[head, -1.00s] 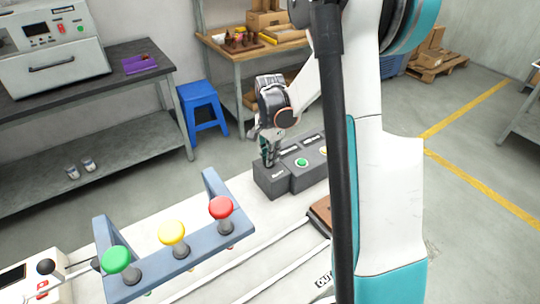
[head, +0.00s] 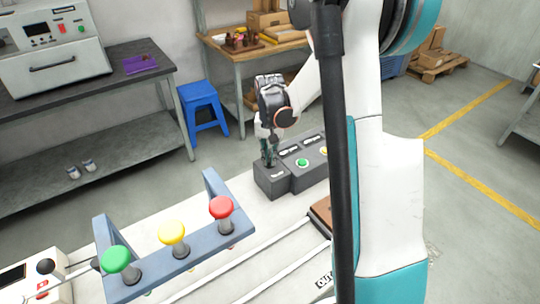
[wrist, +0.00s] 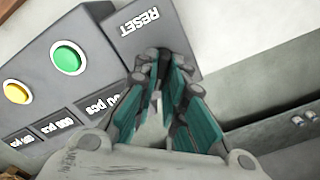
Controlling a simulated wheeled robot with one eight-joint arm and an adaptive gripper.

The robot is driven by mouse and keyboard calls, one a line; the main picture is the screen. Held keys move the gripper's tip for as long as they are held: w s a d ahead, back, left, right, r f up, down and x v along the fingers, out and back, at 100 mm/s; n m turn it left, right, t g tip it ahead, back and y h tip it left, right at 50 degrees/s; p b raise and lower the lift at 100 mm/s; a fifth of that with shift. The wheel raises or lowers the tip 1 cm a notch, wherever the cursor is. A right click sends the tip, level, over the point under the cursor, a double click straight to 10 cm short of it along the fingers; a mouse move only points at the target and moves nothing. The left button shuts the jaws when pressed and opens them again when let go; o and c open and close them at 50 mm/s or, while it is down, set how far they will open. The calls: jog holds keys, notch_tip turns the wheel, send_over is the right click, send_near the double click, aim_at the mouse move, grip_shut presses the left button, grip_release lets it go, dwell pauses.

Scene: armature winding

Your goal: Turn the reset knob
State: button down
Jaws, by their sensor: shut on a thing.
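The dark grey reset box (head: 270,183) stands at the left end of a control panel on the white bench. In the wrist view its top (wrist: 185,25) carries the word RESET. My gripper (wrist: 163,62) points down over this box, with its teal-padded fingers close together at the top face. It also shows in the head view (head: 268,162), above the box. The fingers are shut on the reset knob, which they hide almost wholly; its angle cannot be told.
A green button (wrist: 68,57) and a yellow button (wrist: 16,91) sit on the panel beside the reset box. A blue rack (head: 150,267) with green, yellow and red knobs stands nearer on the bench. A blue stool (head: 202,100) is on the floor behind.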

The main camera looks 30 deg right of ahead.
aim_at(269, 157)
jog(key=n, duration=0.4)
jog(key=shift+w+a+n, duration=0.1)
jog(key=shift+n, duration=1.8)
jog(key=c, duration=1.7)
grip_release()
jog(key=shift+o, duration=0.2)
jog(key=shift+r, duration=0.15)
notch_tip(269, 157, up, 12)
